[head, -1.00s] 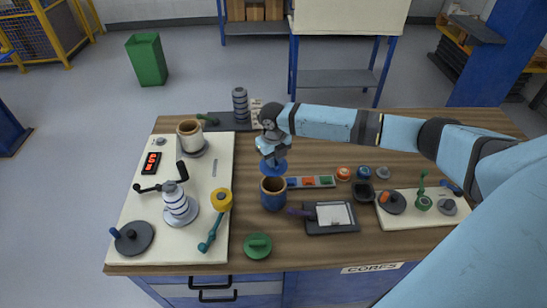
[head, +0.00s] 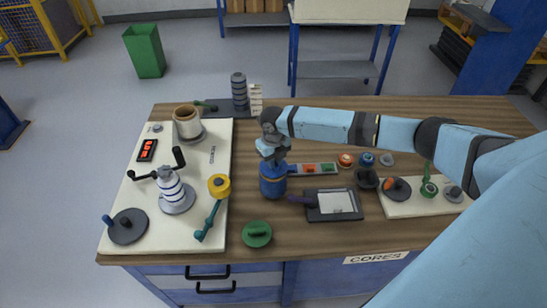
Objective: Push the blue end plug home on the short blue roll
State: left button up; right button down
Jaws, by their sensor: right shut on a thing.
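The short blue roll (head: 272,188) stands upright on the wooden table, near its middle. The roll's opening is covered, so how deep the plug sits cannot be told. My left gripper is not in view.
A tray of coloured pieces (head: 327,169) lies right of the roll, with a dark clipboard (head: 312,208) in front of it. A green lidded disc (head: 257,234) lies near the front edge. A white board (head: 150,226) with rollers and a crank fills the left.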

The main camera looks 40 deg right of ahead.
jog(key=shift+f, duration=0.1)
jog(key=shift+p, duration=0.5)
dwell(0.8)
jog(key=shift+f, duration=0.4)
dwell(0.9)
dwell(0.4)
jog(key=shift+c, duration=2.3)
grip_release()
jog(key=shift+r, duration=0.2)
jog(key=shift+r+p, duration=1.95)
jog(key=shift+r, duration=1.4)
